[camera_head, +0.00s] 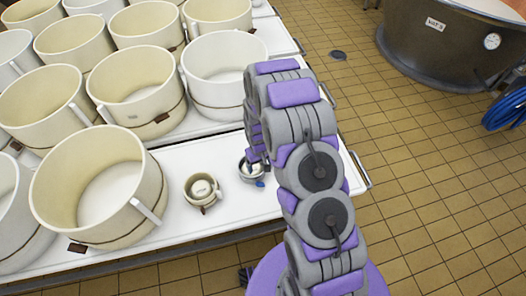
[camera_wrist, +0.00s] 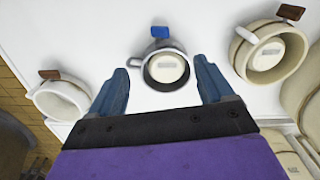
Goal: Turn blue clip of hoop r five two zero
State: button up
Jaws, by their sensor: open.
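A small grey metal hoop (camera_wrist: 150,52) stands on the white table in the wrist view, with a pale inside and a label too small to read. Its blue clip (camera_wrist: 160,32) sticks out at the far side of its rim. In the head view the same hoop (camera_head: 246,178) shows partly behind my arm, with the blue clip (camera_head: 260,184) at its near right. My gripper (camera_wrist: 162,72) is open and empty, its blue fingers on either side of the hoop's near part. Whether they touch it, I cannot tell.
Two cream hoops with brown clips flank it in the wrist view, one left (camera_wrist: 62,98) and one right (camera_wrist: 262,58). Several large cream vats (camera_head: 100,185) crowd the white table (camera_head: 225,215) at left. A dark vat (camera_head: 440,50) and blue hose (camera_head: 505,110) are at right.

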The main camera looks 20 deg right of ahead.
jog(key=s+r, duration=0.4)
jog(key=r, duration=0.9)
jog(key=shift+s+r+m+b, duration=0.15)
jog(key=shift+m+b, duration=0.15)
jog(key=shift+b, duration=0.15)
jog(key=shift+c, duration=0.4)
